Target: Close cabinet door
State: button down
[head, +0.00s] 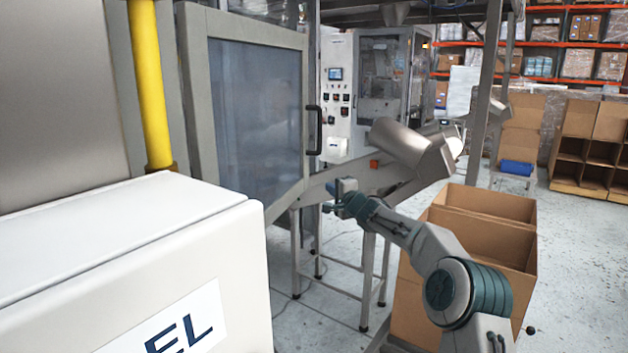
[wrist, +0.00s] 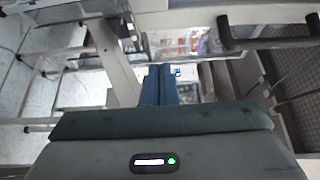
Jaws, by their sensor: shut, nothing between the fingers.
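The cabinet door (head: 255,110) is a grey-framed panel with a large bluish window, standing upright left of centre in the head view. It appears to stand ajar; its hinge side is not clear. Its black bar handle (head: 314,130) is on the right edge. My gripper (head: 330,200) is shut and empty, below and slightly right of the handle, apart from it in the picture. In the wrist view my blue fingers (wrist: 157,84) are together, and a dark bar that looks like the handle (wrist: 268,43) shows at upper right.
A sloping metal chute (head: 400,150) on legs stands behind my gripper. Open cardboard boxes (head: 480,225) stand beside my arm. A white machine housing (head: 130,250) fills the lower left, below a yellow post (head: 150,85). Floor (head: 590,260) is free at the right.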

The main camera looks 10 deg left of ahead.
aim_at(308, 179)
jog(key=shift+w+a+p, duration=0.65)
jog(key=shift+a, duration=0.35)
jog(key=shift+w+a+p, duration=0.7)
jog(key=shift+a, duration=0.3)
jog(key=shift+w+a+p, duration=0.65)
jog(key=shift+a, duration=0.35)
jog(key=shift+a+r+p, duration=0.1)
jog(key=shift+p, duration=0.2)
